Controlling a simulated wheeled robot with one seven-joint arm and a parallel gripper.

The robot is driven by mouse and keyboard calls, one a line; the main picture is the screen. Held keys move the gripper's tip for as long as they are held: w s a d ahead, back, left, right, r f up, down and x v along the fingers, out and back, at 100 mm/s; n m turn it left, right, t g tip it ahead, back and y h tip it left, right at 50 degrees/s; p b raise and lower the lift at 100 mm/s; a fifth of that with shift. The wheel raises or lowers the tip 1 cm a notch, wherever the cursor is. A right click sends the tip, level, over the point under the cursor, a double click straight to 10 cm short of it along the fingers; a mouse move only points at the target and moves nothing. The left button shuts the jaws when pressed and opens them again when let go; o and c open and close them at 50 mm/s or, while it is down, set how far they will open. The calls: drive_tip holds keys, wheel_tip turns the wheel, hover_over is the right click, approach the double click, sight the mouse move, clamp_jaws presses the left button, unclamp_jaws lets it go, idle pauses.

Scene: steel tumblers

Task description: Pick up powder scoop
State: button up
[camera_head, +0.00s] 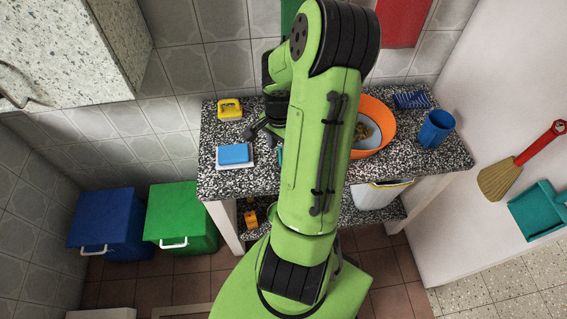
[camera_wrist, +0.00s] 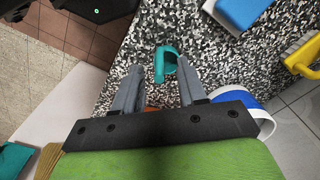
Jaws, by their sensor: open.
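A teal object, apparently the powder scoop (camera_wrist: 164,63), lies on the speckled countertop (camera_wrist: 215,55) in the wrist view. Its curved end shows around and just beyond my fingertips; I cannot tell whether they touch it. In the head view only a teal sliver (camera_head: 280,155) shows beside my arm, which hides the rest. My gripper (camera_wrist: 160,68) is open, with its two grey fingers apart and pointing toward the scoop. In the head view my gripper (camera_head: 258,134) is over the left part of the counter, partly hidden.
A blue block on a white base (camera_head: 234,154) and a yellow-handled item (camera_head: 230,109) are left of my gripper. An orange bowl (camera_head: 383,111) and a blue cup (camera_head: 436,129) stand to the right. Blue (camera_head: 105,222) and green (camera_head: 182,215) bins stand on the floor at left.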

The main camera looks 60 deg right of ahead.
sight(280, 156)
wheel_tip(280, 156, down, 5)
drive_tip(key=shift+f+b, duration=0.2)
drive_tip(key=shift+b, duration=0.6)
drive_tip(key=shift+r, duration=0.1)
drive_tip(key=shift+c, duration=0.4)
clamp_jaws()
